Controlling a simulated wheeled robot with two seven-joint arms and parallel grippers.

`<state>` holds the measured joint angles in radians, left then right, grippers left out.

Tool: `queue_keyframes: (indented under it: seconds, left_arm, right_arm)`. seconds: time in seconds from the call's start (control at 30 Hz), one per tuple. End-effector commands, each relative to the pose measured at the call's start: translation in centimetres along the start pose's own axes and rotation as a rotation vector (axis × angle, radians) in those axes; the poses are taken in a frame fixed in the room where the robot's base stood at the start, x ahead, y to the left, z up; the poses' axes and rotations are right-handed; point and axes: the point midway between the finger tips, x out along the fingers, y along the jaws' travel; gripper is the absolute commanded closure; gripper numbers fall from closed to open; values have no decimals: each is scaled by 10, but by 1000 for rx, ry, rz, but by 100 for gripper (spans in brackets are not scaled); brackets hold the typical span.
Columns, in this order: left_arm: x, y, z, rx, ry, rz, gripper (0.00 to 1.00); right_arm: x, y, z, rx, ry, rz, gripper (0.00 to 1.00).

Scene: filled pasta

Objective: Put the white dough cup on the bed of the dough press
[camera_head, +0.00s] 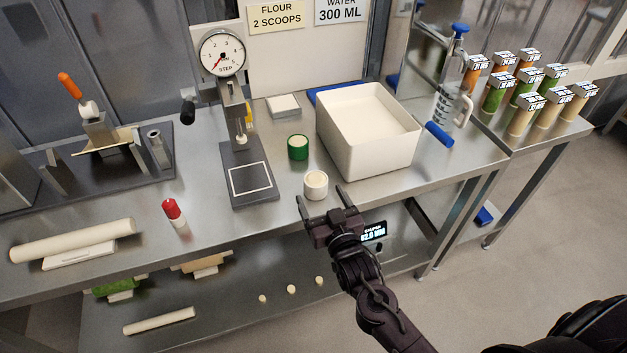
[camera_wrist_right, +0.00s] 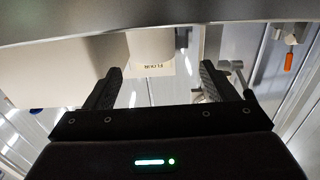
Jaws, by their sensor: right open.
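The white dough cup (camera_head: 315,186) stands upright on the steel bench, in front of the white bin and right of the dough press. The dough press (camera_head: 232,100) has a round dial on top. Its dark bed (camera_head: 250,198) carries a white square outline and is empty. My right gripper (camera_head: 321,198) is open at the bench's front edge, its fingertips close to the cup's near side. In the right wrist view, which is upside down, the cup (camera_wrist_right: 151,44) appears between and beyond the open fingers (camera_wrist_right: 161,70). I cannot tell whether they touch it. My left gripper is out of view.
A green cup (camera_head: 298,147) stands behind the white cup, near the press. The large white bin (camera_head: 392,165) is close on the right. Bench surface between cup and bed is clear.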

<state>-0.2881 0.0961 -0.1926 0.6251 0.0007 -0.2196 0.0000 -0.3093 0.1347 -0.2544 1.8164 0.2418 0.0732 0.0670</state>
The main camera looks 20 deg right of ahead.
Motion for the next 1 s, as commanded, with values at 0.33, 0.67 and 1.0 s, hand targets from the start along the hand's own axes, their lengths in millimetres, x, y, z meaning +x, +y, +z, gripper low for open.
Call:
queue_keyframes:
  seconds: [0.33,0.67,1.0]
  left_arm:
    - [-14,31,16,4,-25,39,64]
    - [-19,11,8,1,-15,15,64]
    - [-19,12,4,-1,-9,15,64]
  right_arm:
    - [41,3,-2,-1,2,-1,21]
    - [73,4,2,0,1,-1,21]
    - [73,4,3,0,1,-1,41]
